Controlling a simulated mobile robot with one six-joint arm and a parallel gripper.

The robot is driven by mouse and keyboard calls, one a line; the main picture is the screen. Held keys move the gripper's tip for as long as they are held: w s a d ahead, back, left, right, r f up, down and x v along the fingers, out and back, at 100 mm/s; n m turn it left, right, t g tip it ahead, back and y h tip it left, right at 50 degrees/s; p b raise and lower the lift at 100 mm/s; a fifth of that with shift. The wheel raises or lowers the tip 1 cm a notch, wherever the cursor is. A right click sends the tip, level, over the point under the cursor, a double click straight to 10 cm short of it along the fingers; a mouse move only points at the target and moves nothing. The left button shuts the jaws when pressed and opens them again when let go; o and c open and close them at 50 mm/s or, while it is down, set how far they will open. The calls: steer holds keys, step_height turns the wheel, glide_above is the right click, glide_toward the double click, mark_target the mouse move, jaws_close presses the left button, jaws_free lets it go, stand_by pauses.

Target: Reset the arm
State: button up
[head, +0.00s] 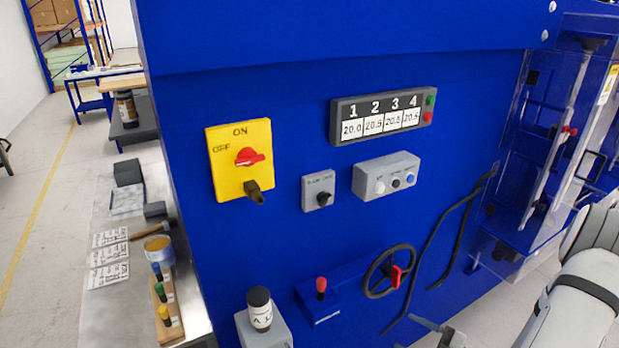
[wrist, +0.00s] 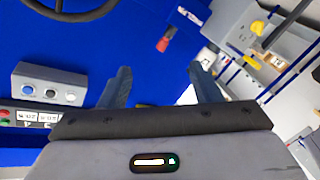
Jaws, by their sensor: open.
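My gripper (wrist: 162,86) shows in the wrist view with its two dark fingers spread apart and nothing between them. Beyond the fingers is the blue machine front. In the head view my white arm comes in at the lower right, and my gripper (head: 440,331) is partly cut off at the bottom edge, below the black handwheel (head: 388,271) and apart from it. The handwheel also shows at the top left of the wrist view (wrist: 68,14). The red-knobbed lever (head: 321,289) stands left of the wheel; it also shows in the wrist view (wrist: 166,40).
The blue machine (head: 290,120) carries a yellow switch (head: 225,170), a numbered display (head: 383,116) and a grey button box (head: 386,176). A clear guard (head: 540,150) stands at the right. A side table (head: 110,310) with small items stands left. Floor is open at the far left.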

steer(key=s+a+r+n+g+h+b, duration=0.15)
steer(key=s+a+r+n+g, duration=0.35)
steer(key=n, duration=1)
steer(key=s+a+r+n+g+h, duration=0.3)
steer(key=a+r+n+g, duration=0.4)
steer(key=n, duration=0.8)
steer(key=s+d+r+n+t+h+b, duration=0.1)
steer(key=r+n+t+h, duration=0.1)
steer(key=n, duration=1)
steer(key=s+d+r+n+t+h, duration=0.2)
steer(key=r+n+h, duration=0.2)
steer(key=n, duration=0.9)
steer(key=h, duration=0.3)
steer(key=shift+d+r+b, duration=0.2)
steer(key=shift+r+b, duration=0.2)
steer(key=shift+c, duration=0.6)
